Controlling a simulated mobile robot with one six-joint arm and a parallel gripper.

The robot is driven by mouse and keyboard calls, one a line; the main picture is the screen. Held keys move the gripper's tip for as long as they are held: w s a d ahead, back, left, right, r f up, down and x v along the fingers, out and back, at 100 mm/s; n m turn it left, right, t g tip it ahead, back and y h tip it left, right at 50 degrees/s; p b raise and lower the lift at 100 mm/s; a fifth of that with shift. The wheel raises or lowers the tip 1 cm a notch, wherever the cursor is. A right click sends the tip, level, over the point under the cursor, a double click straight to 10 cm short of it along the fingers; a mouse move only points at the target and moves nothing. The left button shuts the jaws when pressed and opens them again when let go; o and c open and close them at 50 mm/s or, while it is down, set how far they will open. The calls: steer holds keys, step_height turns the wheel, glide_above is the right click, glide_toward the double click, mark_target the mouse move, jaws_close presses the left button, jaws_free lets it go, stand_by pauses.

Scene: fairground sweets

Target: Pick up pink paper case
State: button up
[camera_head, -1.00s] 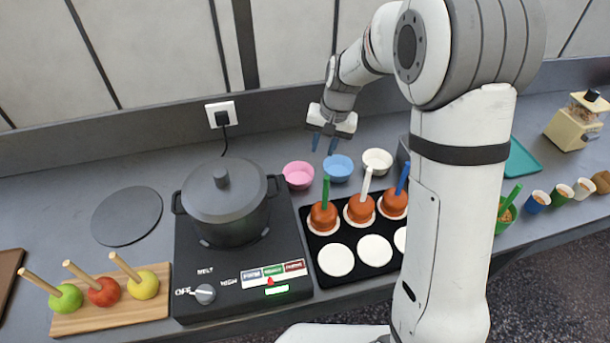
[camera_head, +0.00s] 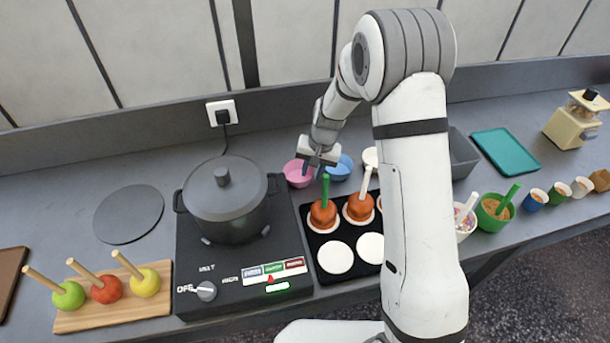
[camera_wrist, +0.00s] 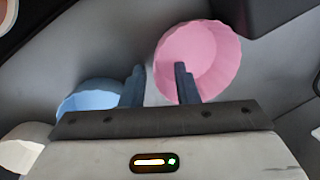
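The pink paper case (camera_head: 297,174) stands on the grey counter, just right of the black pot, and also shows in the wrist view (camera_wrist: 199,55). My gripper (camera_head: 312,168) is above and slightly right of it, fingers pointing down. In the wrist view my gripper (camera_wrist: 160,80) is open and empty. One finger overlaps the lower edge of the pink case, and the other lies between it and the blue case. Whether a finger touches the pink case I cannot tell.
A blue paper case (camera_head: 340,168) and a partly hidden white case (camera_head: 371,157) stand to the right. The pot (camera_head: 226,205) on its hotplate is at left. The black tray (camera_head: 311,241) with caramel apples (camera_head: 323,214) lies in front.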

steer(key=shift+c, duration=0.6)
jaws_close()
